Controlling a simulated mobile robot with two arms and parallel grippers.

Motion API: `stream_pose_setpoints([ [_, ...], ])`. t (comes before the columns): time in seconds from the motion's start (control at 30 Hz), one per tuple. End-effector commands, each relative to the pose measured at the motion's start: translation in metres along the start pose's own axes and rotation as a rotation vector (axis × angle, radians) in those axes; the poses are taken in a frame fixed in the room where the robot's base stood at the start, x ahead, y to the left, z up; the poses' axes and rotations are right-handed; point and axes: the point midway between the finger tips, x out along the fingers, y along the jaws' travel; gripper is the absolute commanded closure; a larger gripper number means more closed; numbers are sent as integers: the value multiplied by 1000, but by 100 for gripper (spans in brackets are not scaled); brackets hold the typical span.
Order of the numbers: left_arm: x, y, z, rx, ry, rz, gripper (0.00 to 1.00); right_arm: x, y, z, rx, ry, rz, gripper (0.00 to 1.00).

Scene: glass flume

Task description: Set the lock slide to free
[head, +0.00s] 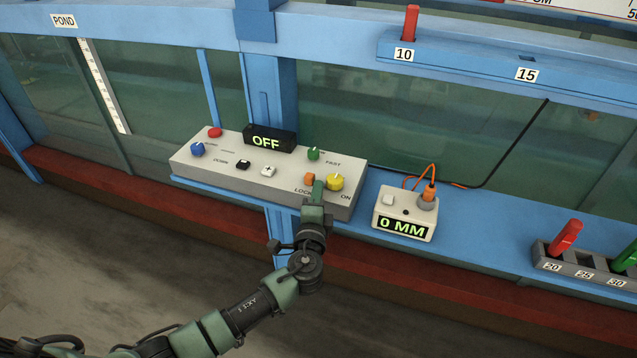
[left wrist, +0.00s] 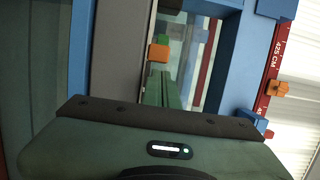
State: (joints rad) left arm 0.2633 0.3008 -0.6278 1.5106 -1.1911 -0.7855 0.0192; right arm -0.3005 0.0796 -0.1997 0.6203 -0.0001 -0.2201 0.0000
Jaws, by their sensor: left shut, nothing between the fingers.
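The lock slide is a small orange block (head: 309,178) on the top of the pale control box (head: 225,158), by the label that starts with LOCK, its end hidden by my gripper. My left gripper (head: 318,186) is shut and empty, its fingertips just right of the orange block and left of the yellow knob (head: 335,183). I cannot tell whether they touch the slide. In the left wrist view an orange block (left wrist: 157,53) shows just beyond the tips of my left gripper (left wrist: 165,78). My right gripper is not in view.
The box also carries a black OFF display (head: 268,141), a green knob (head: 313,154), a blue knob (head: 197,149), a red button (head: 214,132) and two small buttons. A 0 MM gauge box (head: 405,212) with an orange plug stands to the right. Glass walls stand behind.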

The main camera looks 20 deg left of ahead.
Motion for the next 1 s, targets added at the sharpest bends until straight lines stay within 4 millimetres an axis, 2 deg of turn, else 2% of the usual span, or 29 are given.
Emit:
stream_pose_setpoints([
  [0.1, 13, -1, -1, 0, 1, 0, 100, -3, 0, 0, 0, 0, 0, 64],
  [0.2, 18, 0, 0, 1, 1, 1, 100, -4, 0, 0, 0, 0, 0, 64],
  [0.57, 20, 1, 0, 0, 1, 2, 100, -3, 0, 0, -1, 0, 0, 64],
  [0.8, 26, 3, 25, 0, 0, 1, 100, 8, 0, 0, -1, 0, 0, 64],
  [1.0, 27, 1, 28, 0, -2, 1, 100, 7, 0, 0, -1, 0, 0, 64],
])
